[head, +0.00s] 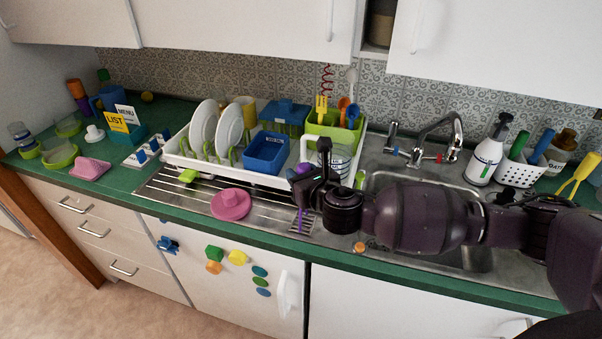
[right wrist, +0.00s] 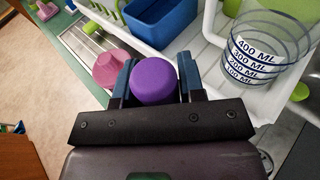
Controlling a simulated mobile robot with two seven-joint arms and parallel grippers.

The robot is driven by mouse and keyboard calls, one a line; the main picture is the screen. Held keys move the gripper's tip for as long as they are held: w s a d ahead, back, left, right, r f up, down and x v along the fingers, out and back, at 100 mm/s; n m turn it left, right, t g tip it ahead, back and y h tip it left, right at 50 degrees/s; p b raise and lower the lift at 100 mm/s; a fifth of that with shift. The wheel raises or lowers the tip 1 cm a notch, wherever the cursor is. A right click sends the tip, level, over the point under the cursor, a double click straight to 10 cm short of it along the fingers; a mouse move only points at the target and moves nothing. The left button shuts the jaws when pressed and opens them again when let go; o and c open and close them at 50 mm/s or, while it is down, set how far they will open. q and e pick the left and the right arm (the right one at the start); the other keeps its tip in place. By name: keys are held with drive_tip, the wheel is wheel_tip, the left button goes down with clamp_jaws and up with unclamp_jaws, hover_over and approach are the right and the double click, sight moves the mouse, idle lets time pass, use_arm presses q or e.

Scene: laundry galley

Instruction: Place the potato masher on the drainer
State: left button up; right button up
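The potato masher (head: 300,219) is purple and hangs roughly upright below my right gripper (head: 306,188). In the right wrist view, its round purple handle end (right wrist: 153,82) sits between the two fingers of the right gripper (right wrist: 154,88), which look closed on its sides. Its lower end is over the ridged steel draining board (head: 170,190); I cannot tell whether it touches. A white dish rack (head: 200,169) with plates stands just behind. My left gripper is not in view.
A pink lidded thing (head: 231,204) lies on the draining board left of the masher; it also shows in the right wrist view (right wrist: 108,70). A blue tub (head: 265,152) and a clear measuring cup (head: 337,160) stand in the rack. The sink (head: 480,258) is at the right.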

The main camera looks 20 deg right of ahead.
drive_tip(key=o, duration=0.3)
drive_tip(key=shift+o, duration=0.2)
drive_tip(key=shift+s+r, duration=0.15)
drive_tip(key=v, duration=1.1)
drive_tip(key=shift+s+r, duration=0.15)
drive_tip(key=shift+s, duration=0.2)
